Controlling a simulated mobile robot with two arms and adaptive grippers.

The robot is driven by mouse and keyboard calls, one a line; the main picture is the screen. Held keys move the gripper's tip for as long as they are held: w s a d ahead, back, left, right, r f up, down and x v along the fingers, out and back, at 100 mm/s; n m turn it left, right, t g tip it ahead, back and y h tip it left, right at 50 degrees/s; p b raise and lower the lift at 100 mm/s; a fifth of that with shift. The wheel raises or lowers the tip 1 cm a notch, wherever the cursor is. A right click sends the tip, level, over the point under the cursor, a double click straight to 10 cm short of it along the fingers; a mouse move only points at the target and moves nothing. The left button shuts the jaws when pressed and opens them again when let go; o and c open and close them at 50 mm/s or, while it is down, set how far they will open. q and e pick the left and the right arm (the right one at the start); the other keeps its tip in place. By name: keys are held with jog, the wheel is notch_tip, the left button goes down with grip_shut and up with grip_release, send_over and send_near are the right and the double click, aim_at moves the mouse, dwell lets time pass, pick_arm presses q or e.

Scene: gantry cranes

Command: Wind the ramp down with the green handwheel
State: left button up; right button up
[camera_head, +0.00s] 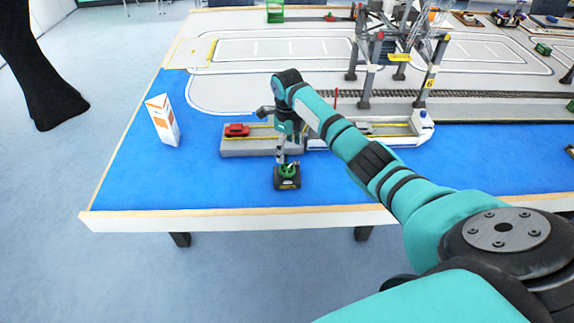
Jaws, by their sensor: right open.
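The green handwheel (288,171) sits on top of a small dark box (287,184) near the table's front edge. My right gripper (287,160) points down directly over the handwheel with its fingers apart. At this size I cannot tell whether the fingers touch the wheel. Behind the gripper is a grey quay with a yellow line and a red car (237,130) on it. My arm hides part of this strip, and I cannot make out the ramp clearly. A white ferry-like deck (400,128) lies to the right. My left gripper does not show.
A white and orange folded card (163,120) stands on the blue area at the left. A gantry crane (378,70) rises behind my right arm. A dark figure's leg (40,75) stands beyond the left edge.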

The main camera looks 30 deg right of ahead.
aim_at(287, 168)
notch_tip(287, 168, down, 9)
jog(key=shift+r+b, duration=0.1)
jog(key=shift+b, duration=0.25)
jog(key=c, duration=1.2)
jog(key=shift+o, duration=0.2)
jog(key=shift+a, duration=0.1)
